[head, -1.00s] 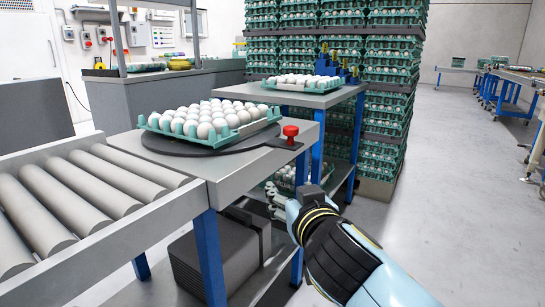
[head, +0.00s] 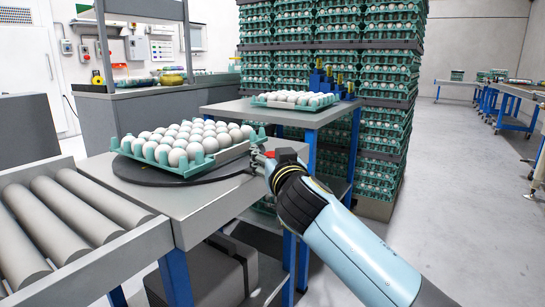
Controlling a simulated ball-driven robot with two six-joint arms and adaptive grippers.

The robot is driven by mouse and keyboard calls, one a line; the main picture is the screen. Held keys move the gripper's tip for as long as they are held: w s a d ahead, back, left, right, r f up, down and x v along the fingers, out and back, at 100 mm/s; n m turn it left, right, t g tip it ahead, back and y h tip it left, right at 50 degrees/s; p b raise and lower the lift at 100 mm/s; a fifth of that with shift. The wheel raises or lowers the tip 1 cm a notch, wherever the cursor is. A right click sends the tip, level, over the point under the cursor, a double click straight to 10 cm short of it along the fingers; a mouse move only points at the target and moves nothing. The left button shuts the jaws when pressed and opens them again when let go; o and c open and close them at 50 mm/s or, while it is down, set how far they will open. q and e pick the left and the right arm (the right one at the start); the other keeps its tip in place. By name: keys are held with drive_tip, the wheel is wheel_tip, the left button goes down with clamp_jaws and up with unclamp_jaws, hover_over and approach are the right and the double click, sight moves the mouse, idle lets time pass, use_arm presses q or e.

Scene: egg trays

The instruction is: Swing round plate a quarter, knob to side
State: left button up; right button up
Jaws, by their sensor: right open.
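The round plate (head: 128,173) is a thin dark disc on the grey steel table, with a teal tray (head: 205,163) full of white eggs on it. A red knob (head: 269,154) at the plate's right side is mostly hidden by my right gripper (head: 262,157). That gripper comes in from the lower right and is open, its fingers at the knob. I cannot tell whether they touch it. My left gripper is not in view.
A roller conveyor (head: 75,220) joins the table (head: 200,205) at the left. Behind stands a second table (head: 255,112) with another egg tray (head: 290,99). Tall stacks of egg trays (head: 385,120) rise beyond it. The floor at right is clear.

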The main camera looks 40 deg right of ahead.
drive_tip(key=c, duration=1.1)
drive_tip(key=shift+f, duration=0.1)
clamp_jaws()
